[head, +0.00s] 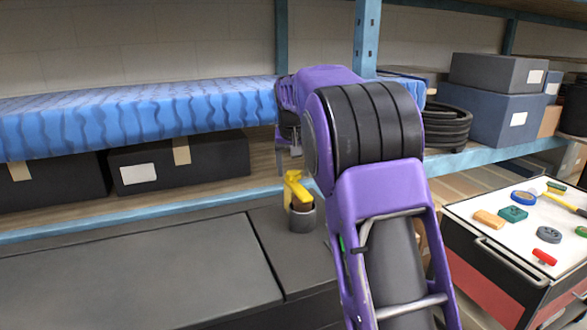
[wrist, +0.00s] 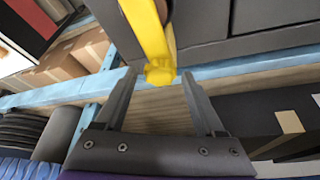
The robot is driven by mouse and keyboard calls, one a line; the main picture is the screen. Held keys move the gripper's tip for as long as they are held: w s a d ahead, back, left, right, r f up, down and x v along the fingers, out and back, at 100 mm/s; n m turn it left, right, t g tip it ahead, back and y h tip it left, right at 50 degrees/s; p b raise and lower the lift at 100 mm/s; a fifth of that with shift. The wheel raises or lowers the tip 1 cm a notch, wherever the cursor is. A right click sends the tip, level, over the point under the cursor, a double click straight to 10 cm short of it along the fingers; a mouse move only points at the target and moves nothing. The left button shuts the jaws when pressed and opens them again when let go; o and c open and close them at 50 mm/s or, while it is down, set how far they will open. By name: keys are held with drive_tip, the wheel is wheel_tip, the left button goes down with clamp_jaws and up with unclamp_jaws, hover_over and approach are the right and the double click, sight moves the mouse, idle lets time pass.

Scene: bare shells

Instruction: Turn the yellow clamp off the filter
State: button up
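The yellow clamp (head: 295,188) sits on top of the filter, a short round body with a brown upper part and a grey lower ring (head: 303,220), on the dark bench top. In the wrist view the clamp's yellow handle (wrist: 152,35) runs down from the top edge to a knobbed end. My gripper (wrist: 159,74) is open, with one finger on each side of that end. A small gap shows on both sides, so I see no grip. In the head view my purple arm hides most of the gripper. The filter is mostly out of the wrist view.
A blue patterned mattress-like slab (head: 140,112) and dark boxes (head: 178,162) lie on the shelf behind the bench. A blue upright (head: 366,35) stands behind my arm. A tool cart (head: 480,208) with small items is at right. The bench top left of the filter is clear.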

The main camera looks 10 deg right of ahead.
clamp_jaws()
idle(1.2)
